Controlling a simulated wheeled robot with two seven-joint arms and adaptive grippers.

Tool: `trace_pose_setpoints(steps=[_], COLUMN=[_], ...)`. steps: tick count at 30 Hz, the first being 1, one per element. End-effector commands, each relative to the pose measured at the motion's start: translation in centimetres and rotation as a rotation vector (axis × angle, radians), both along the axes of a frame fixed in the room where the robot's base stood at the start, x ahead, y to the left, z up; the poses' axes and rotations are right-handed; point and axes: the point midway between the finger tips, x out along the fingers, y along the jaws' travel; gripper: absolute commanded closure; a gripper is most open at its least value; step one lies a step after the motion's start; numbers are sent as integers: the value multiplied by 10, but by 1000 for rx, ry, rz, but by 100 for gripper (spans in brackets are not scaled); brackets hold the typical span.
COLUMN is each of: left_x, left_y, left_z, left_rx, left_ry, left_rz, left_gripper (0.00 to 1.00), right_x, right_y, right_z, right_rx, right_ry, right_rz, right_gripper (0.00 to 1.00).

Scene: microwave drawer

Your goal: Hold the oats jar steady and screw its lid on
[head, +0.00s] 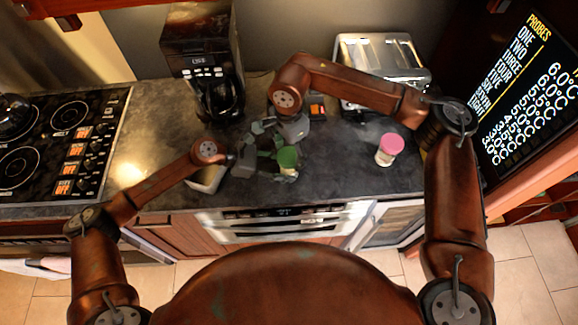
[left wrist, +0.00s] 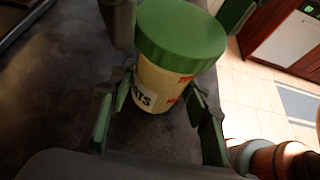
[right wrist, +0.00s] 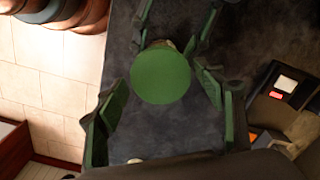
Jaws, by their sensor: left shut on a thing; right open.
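The oats jar (left wrist: 152,88) stands on the dark counter, cream-coloured with a partly visible label. Its green lid (left wrist: 180,35) sits on top of it; it also shows in the head view (head: 287,156) and from above in the right wrist view (right wrist: 160,75). I cannot tell how tightly the lid is seated. My left gripper (left wrist: 157,110) is shut on the jar's body, below the lid. My right gripper (right wrist: 165,105) is open above the jar, its fingers on either side of the lid and apart from it. The jar's body is mostly hidden in the head and right wrist views.
A jar with a pink lid (head: 389,148) stands to the right on the counter. A coffee maker (head: 203,70) and a toaster (head: 380,65) stand at the back. A stove (head: 65,140) is at left. A pale container (head: 207,180) lies partly under my left arm.

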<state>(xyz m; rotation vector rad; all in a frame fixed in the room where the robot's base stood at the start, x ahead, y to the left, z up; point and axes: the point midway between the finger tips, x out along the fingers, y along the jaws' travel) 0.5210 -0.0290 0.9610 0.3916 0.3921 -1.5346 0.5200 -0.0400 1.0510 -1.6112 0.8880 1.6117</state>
Motion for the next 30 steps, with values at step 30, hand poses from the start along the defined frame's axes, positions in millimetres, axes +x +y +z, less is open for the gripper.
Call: trace_pose_setpoints(steps=[30], left_x=[-1], left_y=[0], left_z=[-1], left_rx=[0], left_ry=[1], left_rz=[-2], left_gripper=[100], right_x=[0], right_y=[0], right_z=[0], right_rx=[1], right_ry=[-1], right_rz=[878], right_gripper=[37])
